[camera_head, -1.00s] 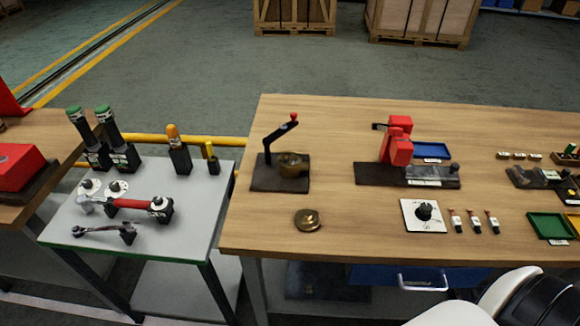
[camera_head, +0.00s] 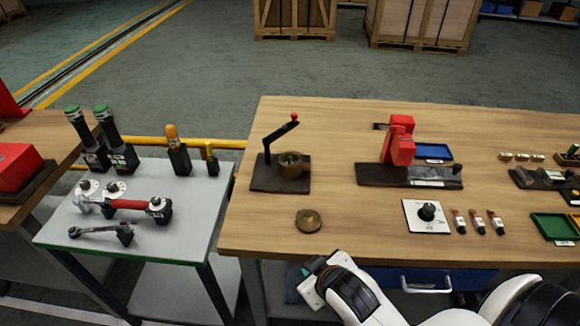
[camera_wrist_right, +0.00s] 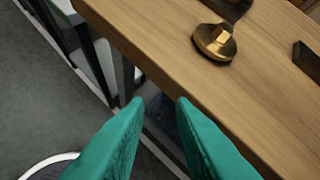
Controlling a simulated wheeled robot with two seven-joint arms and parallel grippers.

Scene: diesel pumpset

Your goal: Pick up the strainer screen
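No strainer screen can be made out for certain. A brass cup (camera_head: 291,166) stands on a dark base plate with a crank-like lever on the wooden table. Its top looks open, but what lies inside is too small to tell. A round brass cap (camera_head: 308,221) with a raised knob lies on the table in front of it; it also shows in the right wrist view (camera_wrist_right: 215,42). My right gripper (camera_wrist_right: 160,102) has its teal fingers apart and empty, just off the table's front edge and short of the cap. My left gripper is not in view.
The wooden table (camera_head: 370,230) is clear around the cap. A red device (camera_head: 398,145) on a dark base stands to the right, with a white card (camera_head: 426,216) and small bottles in front. A grey side table (camera_head: 150,225) with tools stands left.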

